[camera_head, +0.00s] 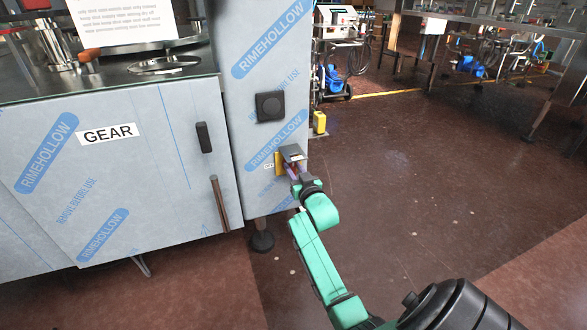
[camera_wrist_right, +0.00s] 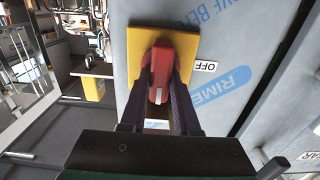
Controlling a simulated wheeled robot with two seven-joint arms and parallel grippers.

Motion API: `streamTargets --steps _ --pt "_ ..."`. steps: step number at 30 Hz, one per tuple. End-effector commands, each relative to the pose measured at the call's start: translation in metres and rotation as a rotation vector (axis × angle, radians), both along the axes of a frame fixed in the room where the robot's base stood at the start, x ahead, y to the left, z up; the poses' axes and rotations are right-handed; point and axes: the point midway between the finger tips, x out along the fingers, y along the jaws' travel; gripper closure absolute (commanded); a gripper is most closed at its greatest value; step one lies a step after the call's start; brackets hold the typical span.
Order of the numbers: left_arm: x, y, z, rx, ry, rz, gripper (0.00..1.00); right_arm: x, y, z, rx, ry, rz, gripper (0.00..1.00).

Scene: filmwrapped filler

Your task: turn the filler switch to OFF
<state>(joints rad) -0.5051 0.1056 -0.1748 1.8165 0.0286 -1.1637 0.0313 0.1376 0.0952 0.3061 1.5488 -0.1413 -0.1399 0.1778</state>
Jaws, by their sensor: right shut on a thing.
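The filler switch has a red handle (camera_wrist_right: 160,66) on a yellow plate (camera_wrist_right: 187,44), mounted on the film-wrapped cabinet side. In the head view only a strip of the yellow plate (camera_head: 278,163) shows well, beside my gripper. A white OFF label (camera_wrist_right: 205,66) sits beside the plate; it also shows in the head view (camera_head: 268,166). My right gripper (camera_wrist_right: 160,85) has its two dark fingers on either side of the red handle, shut on it. It also shows in the head view (camera_head: 292,165). Another white label (camera_wrist_right: 157,124) is partly hidden between the fingers. My left gripper is not in view.
A black square fitting (camera_head: 270,106) is on the panel above the switch. A cabinet door (camera_head: 110,165) marked GEAR, with a dark handle (camera_head: 219,204), stands to the left. A yellow object (camera_head: 320,122) is behind. Brown floor to the right is open.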

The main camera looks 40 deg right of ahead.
Motion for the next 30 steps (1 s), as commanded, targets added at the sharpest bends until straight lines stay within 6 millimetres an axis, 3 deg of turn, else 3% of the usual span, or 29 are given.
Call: streamTargets --steps 11,22,30 --pt "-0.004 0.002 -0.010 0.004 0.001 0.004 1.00 0.000 0.001 0.000 -0.156 0.057 0.001 1.00" --pt "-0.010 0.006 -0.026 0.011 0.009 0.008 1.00 0.001 0.004 -0.002 -0.471 0.167 0.001 1.00" --pt "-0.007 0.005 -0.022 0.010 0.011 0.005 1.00 0.001 0.005 -0.005 -0.715 0.253 0.002 1.00"
